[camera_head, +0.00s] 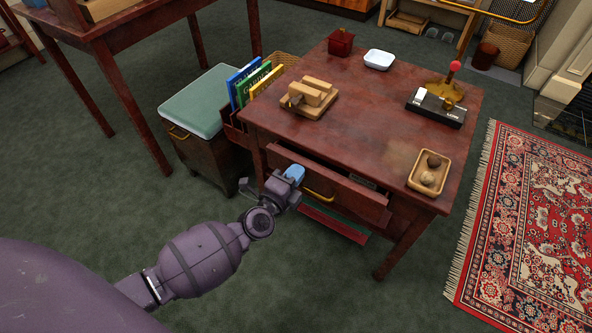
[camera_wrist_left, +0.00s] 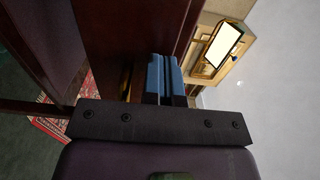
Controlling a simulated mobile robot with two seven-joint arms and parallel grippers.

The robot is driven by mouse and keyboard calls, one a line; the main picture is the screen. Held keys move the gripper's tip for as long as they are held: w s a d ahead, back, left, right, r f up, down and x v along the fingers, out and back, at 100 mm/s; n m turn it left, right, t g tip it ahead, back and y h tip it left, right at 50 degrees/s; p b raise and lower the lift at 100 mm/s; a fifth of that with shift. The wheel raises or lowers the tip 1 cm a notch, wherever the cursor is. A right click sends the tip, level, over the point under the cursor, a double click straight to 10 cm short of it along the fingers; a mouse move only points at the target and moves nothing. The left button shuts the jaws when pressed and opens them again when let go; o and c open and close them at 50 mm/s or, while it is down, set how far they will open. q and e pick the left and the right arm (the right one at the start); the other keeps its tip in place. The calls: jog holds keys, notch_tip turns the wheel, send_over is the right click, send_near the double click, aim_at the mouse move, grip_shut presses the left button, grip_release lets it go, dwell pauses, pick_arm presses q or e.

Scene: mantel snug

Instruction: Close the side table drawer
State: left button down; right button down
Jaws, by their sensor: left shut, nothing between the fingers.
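The side table (camera_head: 375,105) is dark red-brown wood. Its drawer (camera_head: 345,195) stands partly open, with a dark gap showing between its front and the table edge. A curved brass handle (camera_head: 318,195) is on the drawer front. My left gripper (camera_head: 294,173) is shut and empty, its blue fingertips at the drawer front, left of the handle. In the left wrist view the blue fingertips (camera_wrist_left: 164,75) lie together close to dark red wood (camera_wrist_left: 125,30); I cannot tell whether they touch it. My right gripper is not in view.
A box with a green lid (camera_head: 205,100) stands left of the table. A patterned rug (camera_head: 535,230) lies right. Carpet in front is clear.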

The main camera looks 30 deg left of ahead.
aim_at(305, 159)
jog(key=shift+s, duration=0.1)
pick_arm(q)
jog(key=w, duration=0.2)
jog(key=w+p, duration=0.1)
jog(key=w, duration=0.1)
jog(key=shift+w+d+r, duration=0.1)
jog(key=shift+w+r, duration=0.2)
jog(key=shift+w, duration=0.1)
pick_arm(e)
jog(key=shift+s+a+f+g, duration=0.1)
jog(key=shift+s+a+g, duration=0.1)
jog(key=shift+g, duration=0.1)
